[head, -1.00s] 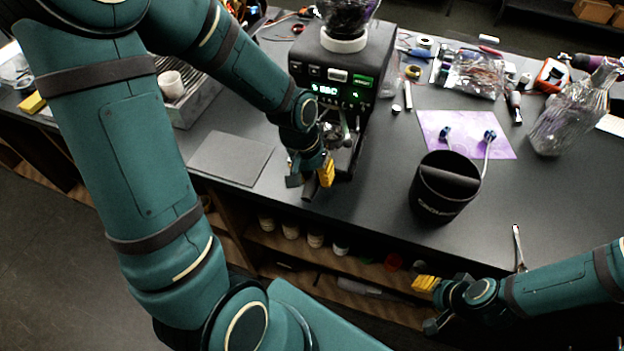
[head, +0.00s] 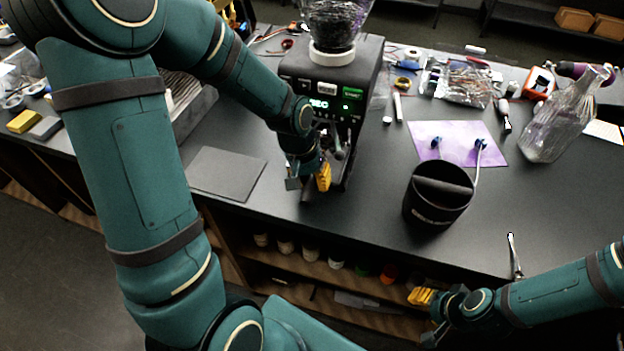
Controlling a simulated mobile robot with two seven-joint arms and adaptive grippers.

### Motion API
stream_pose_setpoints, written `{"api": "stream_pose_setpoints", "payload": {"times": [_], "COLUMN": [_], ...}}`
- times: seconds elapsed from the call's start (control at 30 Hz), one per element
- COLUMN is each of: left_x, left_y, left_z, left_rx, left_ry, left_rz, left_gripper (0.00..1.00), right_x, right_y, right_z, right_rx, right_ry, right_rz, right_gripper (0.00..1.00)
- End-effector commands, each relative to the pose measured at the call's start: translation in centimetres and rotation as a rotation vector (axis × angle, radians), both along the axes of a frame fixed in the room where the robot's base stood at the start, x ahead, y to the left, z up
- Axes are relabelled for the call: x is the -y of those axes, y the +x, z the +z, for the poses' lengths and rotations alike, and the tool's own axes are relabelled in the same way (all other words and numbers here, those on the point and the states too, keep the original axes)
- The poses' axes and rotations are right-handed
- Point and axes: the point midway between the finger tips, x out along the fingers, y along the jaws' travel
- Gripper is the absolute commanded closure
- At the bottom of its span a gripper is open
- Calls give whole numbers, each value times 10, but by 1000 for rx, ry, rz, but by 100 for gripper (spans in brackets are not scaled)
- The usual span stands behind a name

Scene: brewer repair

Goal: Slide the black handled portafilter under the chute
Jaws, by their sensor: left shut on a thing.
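A black grinder (head: 350,85) with a lit green display and a clear bean hopper stands at the back middle of the counter. My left gripper (head: 312,182) is low in front of the grinder, shut on the black portafilter handle (head: 306,194). Only the handle's end shows below the yellow finger. The portafilter's head and the chute are mostly hidden by my wrist and the grinder's shadow, so I cannot tell whether the head is under the chute. My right gripper (head: 426,312) hangs at the counter's front edge at lower right, away from the grinder. Its finger gap is not clear.
A black knock box (head: 438,196) with a crossbar stands right of the grinder. A grey mat (head: 227,172) lies left of my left gripper. The counter's front right is mostly clear.

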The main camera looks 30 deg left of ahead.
Motion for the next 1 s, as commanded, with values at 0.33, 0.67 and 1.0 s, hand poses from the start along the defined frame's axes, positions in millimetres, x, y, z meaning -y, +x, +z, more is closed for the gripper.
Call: {"api": "stream_pose_setpoints", "payload": {"times": [0.33, 0.67, 1.0], "left_x": [0, 0, 7], "left_y": [0, 0, -28], "left_z": [0, 0, 10], "left_rx": [1, -1, 0], "left_ry": [0, 0, 0], "left_rz": [-1, 0, -2], "left_gripper": [42, 42, 42], "right_x": [0, 0, 0], "right_y": [0, 0, 0], "right_z": [0, 0, 6], "right_rx": [0, 0, 0], "right_ry": [0, 0, 0], "right_rz": [0, 0, 0], "right_gripper": [53, 53, 53]}}
